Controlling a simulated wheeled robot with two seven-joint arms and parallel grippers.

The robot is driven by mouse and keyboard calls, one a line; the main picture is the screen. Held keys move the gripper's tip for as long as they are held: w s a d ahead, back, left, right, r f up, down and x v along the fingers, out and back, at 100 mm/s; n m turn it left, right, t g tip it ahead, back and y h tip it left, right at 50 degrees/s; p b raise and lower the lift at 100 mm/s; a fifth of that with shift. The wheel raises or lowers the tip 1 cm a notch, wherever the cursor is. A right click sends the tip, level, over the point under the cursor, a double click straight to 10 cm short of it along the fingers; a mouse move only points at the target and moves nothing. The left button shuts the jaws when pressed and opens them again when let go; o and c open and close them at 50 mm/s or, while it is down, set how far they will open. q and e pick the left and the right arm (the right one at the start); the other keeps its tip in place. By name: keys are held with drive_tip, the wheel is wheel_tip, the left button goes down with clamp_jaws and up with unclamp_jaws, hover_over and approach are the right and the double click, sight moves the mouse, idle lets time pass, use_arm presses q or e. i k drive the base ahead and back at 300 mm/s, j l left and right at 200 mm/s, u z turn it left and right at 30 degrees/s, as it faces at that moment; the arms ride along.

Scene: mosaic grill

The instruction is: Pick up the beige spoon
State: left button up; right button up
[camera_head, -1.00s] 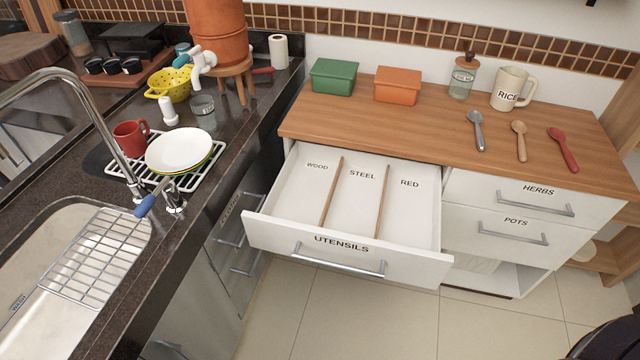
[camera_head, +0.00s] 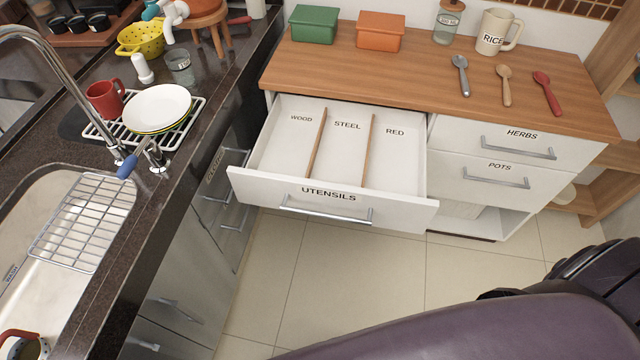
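The beige spoon (camera_head: 505,86) lies on the wooden countertop (camera_head: 390,76), bowl toward the wall and handle toward the front edge. It lies between a grey spoon (camera_head: 461,76) on its left and a red spoon (camera_head: 548,93) on its right. Nothing touches it. A dark purple arm of mine (camera_head: 480,330) crosses the lower right, well below and in front of the counter. Its gripper cannot be made out. My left gripper is not in the picture.
The utensils drawer (camera_head: 333,199) stands open and empty, with sections marked WOOD, STEEL and RED. A RICE mug (camera_head: 491,33), a glass jar (camera_head: 447,24), an orange box (camera_head: 380,31) and a green box (camera_head: 314,24) stand behind the spoons. The sink (camera_head: 40,215) is at left.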

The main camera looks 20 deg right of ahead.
sight(503, 71)
drive_tip(key=z, duration=1.7)
drive_tip(key=l+u, duration=0.1)
drive_tip(key=u, duration=0.85)
drive_tip(key=l+u, duration=0.45)
drive_tip(key=l, duration=0.3)
drive_tip(key=l+u, duration=0.45)
drive_tip(key=l, duration=0.3)
drive_tip(key=k+l+u, duration=0.15)
drive_tip(key=l+u, duration=0.25)
drive_tip(key=l, duration=0.3)
